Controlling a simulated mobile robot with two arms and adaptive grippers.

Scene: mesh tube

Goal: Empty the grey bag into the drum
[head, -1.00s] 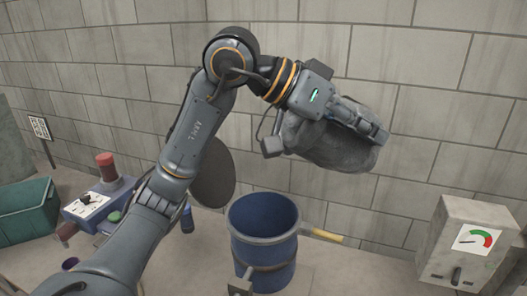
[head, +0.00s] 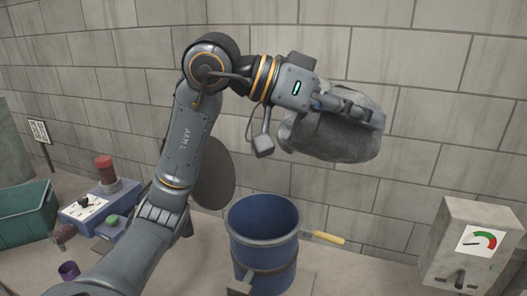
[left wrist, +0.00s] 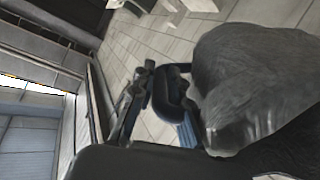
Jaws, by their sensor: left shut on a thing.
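The grey bag (head: 328,138) hangs as a lumpy bundle in my left gripper (head: 372,112), which is shut on it. Both are in the air in front of the wall, above and to the right of the drum. The blue drum (head: 262,254) stands on the floor in the head view with its round top open. Its bottom inside is not visible. In the left wrist view the bag (left wrist: 262,85) fills much of the right half, and the fingertips are not clear there. My right gripper is not in view.
A grey box with a dial (head: 470,245) stands at the right. A green bin (head: 25,212) and a blue box with a red top (head: 102,198) stand at the left. The block wall is close behind.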

